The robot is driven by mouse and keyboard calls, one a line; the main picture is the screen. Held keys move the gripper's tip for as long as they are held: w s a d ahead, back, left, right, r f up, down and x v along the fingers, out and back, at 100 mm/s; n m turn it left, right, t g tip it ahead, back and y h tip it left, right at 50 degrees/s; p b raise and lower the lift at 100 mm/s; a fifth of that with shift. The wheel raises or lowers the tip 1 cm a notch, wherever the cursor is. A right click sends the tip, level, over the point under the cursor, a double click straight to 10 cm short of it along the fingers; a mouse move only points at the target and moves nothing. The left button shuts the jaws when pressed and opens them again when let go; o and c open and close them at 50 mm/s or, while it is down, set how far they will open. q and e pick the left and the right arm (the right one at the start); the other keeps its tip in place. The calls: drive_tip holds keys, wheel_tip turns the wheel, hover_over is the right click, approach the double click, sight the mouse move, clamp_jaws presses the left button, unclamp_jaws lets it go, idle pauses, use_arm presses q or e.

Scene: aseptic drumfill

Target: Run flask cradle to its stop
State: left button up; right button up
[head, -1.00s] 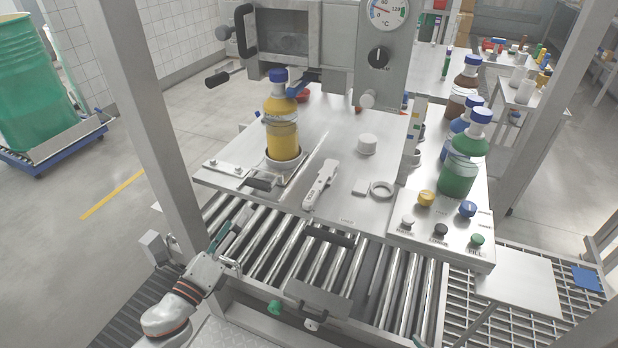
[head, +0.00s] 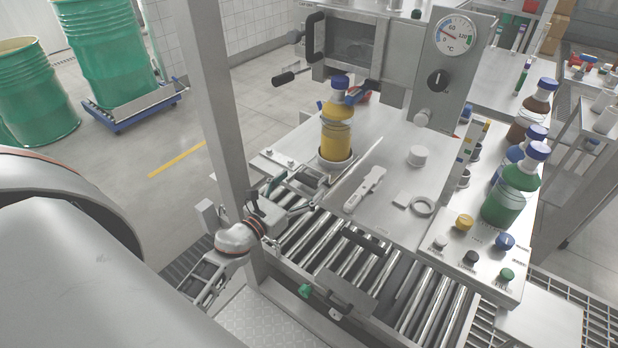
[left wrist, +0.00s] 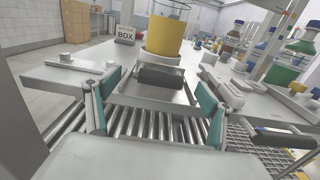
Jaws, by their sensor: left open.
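The flask cradle (head: 336,163) is a low metal ring on the steel work table. A flask of yellow liquid (head: 337,133) with a blue cap stands upright in it. In the left wrist view the yellow flask (left wrist: 166,34) is cut off at the top, and the cradle's dark handle bar (left wrist: 161,77) faces me. My left gripper (head: 296,186) is at the table's front edge, just in front of the cradle. Its teal-padded fingers are open, one on each side of the handle, with a gap showing on both sides. My right gripper is out of view.
A long slot (head: 357,163) runs beside the cradle. A white tool (head: 365,188), a metal ring (head: 423,206) and a button panel (head: 475,245) are to the right. Rollers (head: 345,255) lie below the front edge. A post (head: 213,90) stands left of the table.

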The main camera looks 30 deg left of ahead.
sight(315, 172)
use_arm(q)
drive_tip(key=shift+w+d, duration=0.15)
drive_tip(key=shift+w, duration=1.25)
drive_tip(key=c, duration=1.6)
drive_tip(key=shift+w+d, duration=0.2)
drive_tip(key=shift+w, duration=2)
drive_tip(key=o, duration=1.6)
drive_tip(key=shift+s, duration=0.15)
drive_tip(key=s+a, duration=0.1)
drive_tip(key=s, duration=1)
drive_tip(key=shift+s, duration=0.35)
